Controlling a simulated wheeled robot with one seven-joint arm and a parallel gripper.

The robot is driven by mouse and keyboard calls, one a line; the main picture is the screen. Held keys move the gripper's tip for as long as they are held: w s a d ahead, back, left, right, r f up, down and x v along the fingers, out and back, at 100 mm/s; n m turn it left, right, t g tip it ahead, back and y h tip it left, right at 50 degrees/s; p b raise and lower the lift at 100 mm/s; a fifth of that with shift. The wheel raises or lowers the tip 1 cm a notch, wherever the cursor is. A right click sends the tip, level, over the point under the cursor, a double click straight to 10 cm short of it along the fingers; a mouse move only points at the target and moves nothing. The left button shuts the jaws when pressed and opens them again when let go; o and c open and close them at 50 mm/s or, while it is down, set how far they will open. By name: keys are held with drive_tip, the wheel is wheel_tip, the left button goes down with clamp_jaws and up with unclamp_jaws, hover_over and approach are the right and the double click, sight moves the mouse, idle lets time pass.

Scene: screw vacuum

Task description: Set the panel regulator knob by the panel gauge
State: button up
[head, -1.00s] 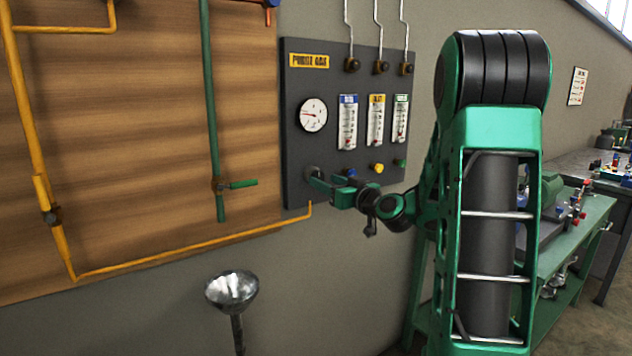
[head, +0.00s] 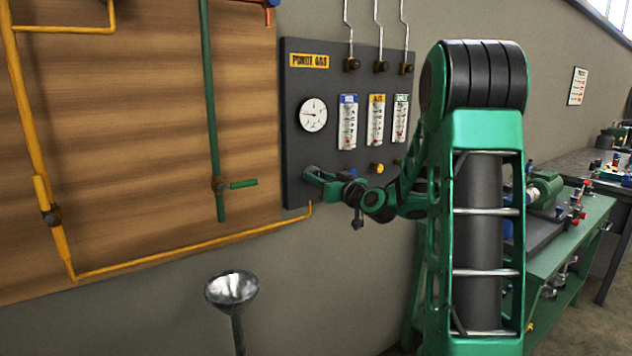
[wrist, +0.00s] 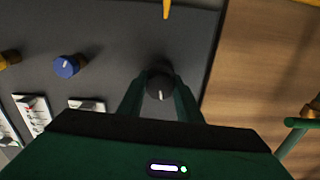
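The black regulator knob (wrist: 159,84) with a pale pointer line sits on the dark panel. In the wrist view it lies between the two green fingertips of my gripper (wrist: 160,92), one on each side. The fingers are apart; I see no clear grip on the knob. In the head view my gripper (head: 313,178) is at the panel's lower left, and its fingers largely hide the knob. The round white panel gauge (head: 313,115) with a red needle is above it. Its scale is too small to read.
The panel (head: 296,75) also carries several flow meters, a blue knob (wrist: 67,66) and a yellow knob (head: 376,168) beside the regulator knob. A yellow pipe (head: 200,243) runs below. A green workbench (head: 570,250) stands at the right.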

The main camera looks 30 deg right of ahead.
drive_tip(key=shift+a+m, duration=0.1)
drive_tip(key=shift+m, duration=0.3)
drive_tip(key=m, duration=0.5)
drive_tip(key=shift+m, duration=0.4)
drive_tip(key=m, duration=0.6)
drive_tip(key=shift+f, duration=0.1)
drive_tip(key=shift+m, duration=0.3)
drive_tip(key=o, duration=1)
drive_tip(key=shift+o, duration=0.2)
drive_tip(key=shift+s, duration=0.15)
drive_tip(key=s, duration=1)
drive_tip(key=shift+s+d, duration=0.25)
